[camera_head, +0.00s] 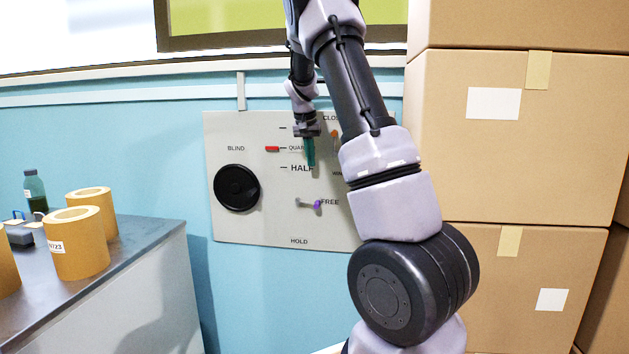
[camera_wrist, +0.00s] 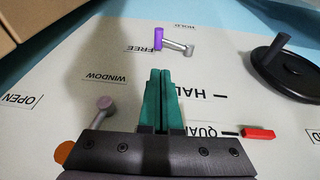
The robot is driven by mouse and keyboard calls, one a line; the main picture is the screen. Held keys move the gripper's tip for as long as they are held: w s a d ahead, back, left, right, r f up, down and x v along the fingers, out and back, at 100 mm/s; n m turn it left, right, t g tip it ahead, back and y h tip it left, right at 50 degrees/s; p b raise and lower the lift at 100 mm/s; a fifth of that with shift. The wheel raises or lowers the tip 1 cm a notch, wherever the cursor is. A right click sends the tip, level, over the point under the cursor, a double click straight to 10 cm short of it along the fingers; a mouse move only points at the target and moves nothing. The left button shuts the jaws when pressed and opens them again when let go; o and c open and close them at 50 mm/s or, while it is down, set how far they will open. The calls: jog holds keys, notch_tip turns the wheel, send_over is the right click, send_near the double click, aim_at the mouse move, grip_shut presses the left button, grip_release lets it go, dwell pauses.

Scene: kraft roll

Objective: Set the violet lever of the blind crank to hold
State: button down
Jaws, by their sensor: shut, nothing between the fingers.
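The violet lever (camera_head: 318,204) sits on the grey panel (camera_head: 270,228), its tip beside the word FREE. The word HOLD is lower on the panel. In the wrist view the violet lever (camera_wrist: 159,39) has a grey arm reaching toward the right from its violet grip, with FREE next to it. My gripper (camera_head: 311,164) has green fingers, closed together and empty, in front of the panel near the word HALF, above the lever. In the wrist view my gripper (camera_wrist: 160,75) points toward the lever, apart from it.
A black crank wheel (camera_head: 237,188) is on the panel's left, with a red pointer (camera_head: 272,149) near QUARTER. An orange-tipped lever (camera_head: 334,134) is partly behind my arm. Cardboard boxes (camera_head: 510,130) stack at right. A bench (camera_head: 150,240) with kraft rolls (camera_head: 78,243) is at left.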

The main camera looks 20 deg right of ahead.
send_near(317, 201)
jog(key=x, duration=0.5)
jog(key=shift+a+f, duration=0.1)
jog(key=shift+f, duration=0.05)
jog(key=shift+s+f, duration=0.1)
jog(key=shift+f, duration=0.45)
jog(key=shift+d+f, duration=0.1)
jog(key=shift+d, duration=0.15)
